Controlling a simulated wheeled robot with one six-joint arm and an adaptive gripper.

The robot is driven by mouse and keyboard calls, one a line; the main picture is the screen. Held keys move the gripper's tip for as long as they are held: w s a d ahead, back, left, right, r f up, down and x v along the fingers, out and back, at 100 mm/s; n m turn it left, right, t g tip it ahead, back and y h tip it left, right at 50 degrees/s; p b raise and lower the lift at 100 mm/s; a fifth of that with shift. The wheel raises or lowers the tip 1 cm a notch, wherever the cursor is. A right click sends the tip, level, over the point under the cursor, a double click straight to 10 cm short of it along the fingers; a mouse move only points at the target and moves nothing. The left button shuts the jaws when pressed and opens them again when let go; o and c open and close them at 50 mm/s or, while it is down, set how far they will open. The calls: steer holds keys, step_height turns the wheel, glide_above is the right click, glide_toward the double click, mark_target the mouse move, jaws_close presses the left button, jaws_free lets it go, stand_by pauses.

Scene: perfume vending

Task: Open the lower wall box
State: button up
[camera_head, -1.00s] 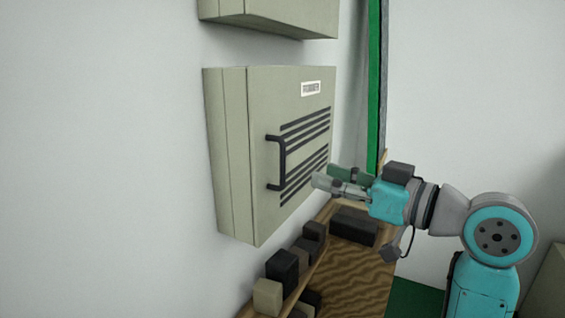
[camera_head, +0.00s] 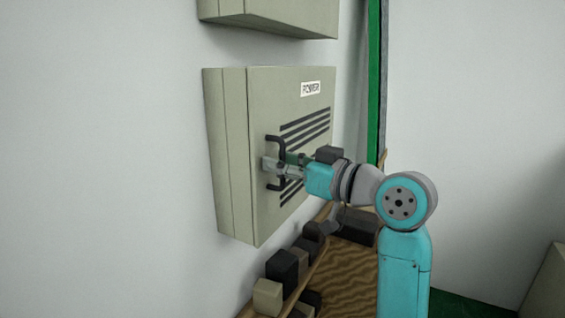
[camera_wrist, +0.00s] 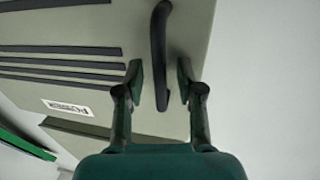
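The lower wall box (camera_head: 237,130) is a beige cabinet on the wall with a POWER label and dark slats; its door looks shut. It also shows in the wrist view (camera_wrist: 110,18). Its black bar handle (camera_head: 273,140) stands on the left side of the door front. My gripper (camera_head: 280,162) is at the handle. In the wrist view the handle (camera_wrist: 158,40) passes between the two fingers of my gripper (camera_wrist: 161,85), with gaps visible on both sides. The fingers are open around it.
Another beige box (camera_head: 275,14) hangs above. Below is a wooden shelf (camera_head: 350,280) with several dark and tan blocks (camera_head: 268,295). A green post (camera_head: 374,90) stands behind, right of the box. The wall at left is bare.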

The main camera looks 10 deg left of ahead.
jaws_close()
steer(key=shift+d, duration=0.1)
